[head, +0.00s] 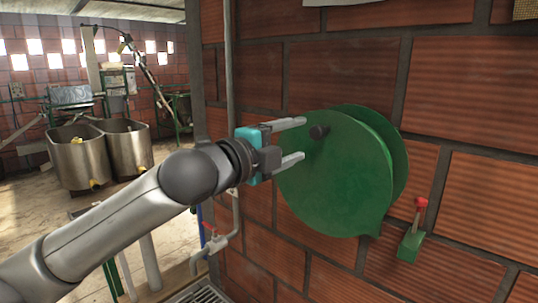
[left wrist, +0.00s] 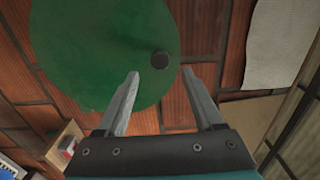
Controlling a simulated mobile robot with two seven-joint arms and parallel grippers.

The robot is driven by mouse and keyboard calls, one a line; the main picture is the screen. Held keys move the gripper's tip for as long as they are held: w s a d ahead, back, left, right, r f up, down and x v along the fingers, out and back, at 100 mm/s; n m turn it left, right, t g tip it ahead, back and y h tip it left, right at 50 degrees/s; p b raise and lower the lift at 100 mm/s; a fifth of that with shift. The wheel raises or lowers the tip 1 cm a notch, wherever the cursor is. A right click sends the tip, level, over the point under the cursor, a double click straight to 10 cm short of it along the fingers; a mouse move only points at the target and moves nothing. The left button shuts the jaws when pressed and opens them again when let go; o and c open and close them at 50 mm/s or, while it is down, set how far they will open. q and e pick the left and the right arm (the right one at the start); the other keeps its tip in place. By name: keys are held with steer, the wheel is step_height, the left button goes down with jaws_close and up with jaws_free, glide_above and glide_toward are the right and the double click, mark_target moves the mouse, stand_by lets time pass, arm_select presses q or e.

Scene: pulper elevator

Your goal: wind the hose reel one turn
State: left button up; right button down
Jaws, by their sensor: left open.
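The green hose reel (head: 335,185) is mounted on the brick wall, with two round discs seen at an angle. A dark round handle knob (head: 318,131) sticks out near the upper left of its front disc. My left gripper (head: 304,139) is open in front of the reel, its two fingers pointing at the disc near the knob. In the left wrist view the green disc (left wrist: 95,50) fills the upper left, and the knob (left wrist: 160,59) shows just beyond the open fingertips (left wrist: 160,76), between them. Nothing is between the fingers. My right gripper does not show.
A green box with a red-topped lever (head: 411,240) is on the wall right of the reel. A pipe with a red valve (head: 215,238) is below my left gripper. Metal tanks (head: 80,158) stand far left. A pale sheet (left wrist: 282,45) hangs on the wall.

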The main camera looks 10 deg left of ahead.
arm_select(q)
steer(key=b+v, duration=0.1)
steer(key=v, duration=0.5)
steer(key=shift+s+a, duration=0.2)
steer(key=shift+s, duration=0.05)
